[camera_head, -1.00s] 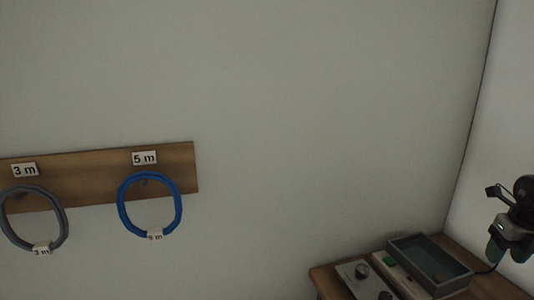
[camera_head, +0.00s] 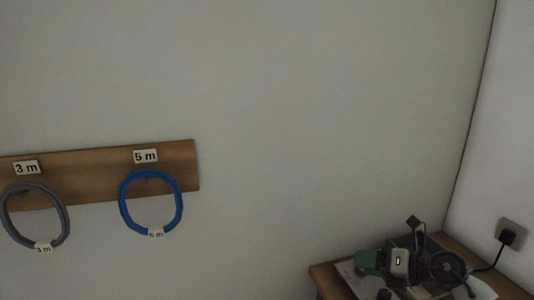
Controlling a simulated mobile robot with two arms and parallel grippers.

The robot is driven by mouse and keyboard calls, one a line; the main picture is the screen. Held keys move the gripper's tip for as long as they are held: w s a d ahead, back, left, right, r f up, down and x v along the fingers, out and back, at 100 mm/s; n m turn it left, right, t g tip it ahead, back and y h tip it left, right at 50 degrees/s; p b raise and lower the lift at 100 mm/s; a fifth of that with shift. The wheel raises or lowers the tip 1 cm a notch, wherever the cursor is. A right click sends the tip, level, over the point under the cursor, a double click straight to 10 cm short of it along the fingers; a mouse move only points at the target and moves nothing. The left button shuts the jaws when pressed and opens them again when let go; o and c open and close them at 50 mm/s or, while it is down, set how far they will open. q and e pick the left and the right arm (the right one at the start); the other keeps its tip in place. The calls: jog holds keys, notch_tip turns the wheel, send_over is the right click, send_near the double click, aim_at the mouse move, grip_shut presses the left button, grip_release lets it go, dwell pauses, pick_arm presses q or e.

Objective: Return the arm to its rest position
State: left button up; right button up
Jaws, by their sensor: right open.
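I cannot tell whether the gripper touches anything on the table. My left gripper is not in view.
The wooden table (camera_head: 325,281) stands in the corner. On the left, a wooden board (camera_head: 90,170) carries a grey coil (camera_head: 65,215) and a blue coil (camera_head: 180,205). The wall between is clear.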

jog(key=s+a+r+m+t+y, duration=0.1)
jog(key=s+a+r+m+t, duration=0.1)
jog(key=s+a+m+t, duration=0.45)
jog(key=s+d+f+m+g+h, duration=0.1)
jog(key=s+d+f+m+h, duration=0.5)
jog(key=m, duration=0.6)
jog(key=s+d+f+m+g+h, duration=0.1)
jog(key=s+f+m+h, duration=0.55)
jog(key=m, duration=0.65)
jog(key=s+a+f+m+g, duration=0.2)
jog(key=s+f+g, duration=0.25)
jog(key=s, duration=0.35)
jog(key=s+a+f+m+g, duration=0.1)
jog(key=s+f+g, duration=0.2)
jog(key=s+g, duration=0.35)
notch_tip(320, 180, down, 31)
jog(key=s+b, duration=0.2)
jog(key=b, duration=0.3)
jog(key=s+d+f+b, duration=0.2)
jog(key=s+f+b, duration=0.1)
jog(key=s+f, duration=1.3)
notch_tip(320, 180, down, 3)
jog(key=shift+d+r+g, duration=0.2)
jog(key=shift+d+g, duration=0.2)
jog(key=shift+g, duration=0.05)
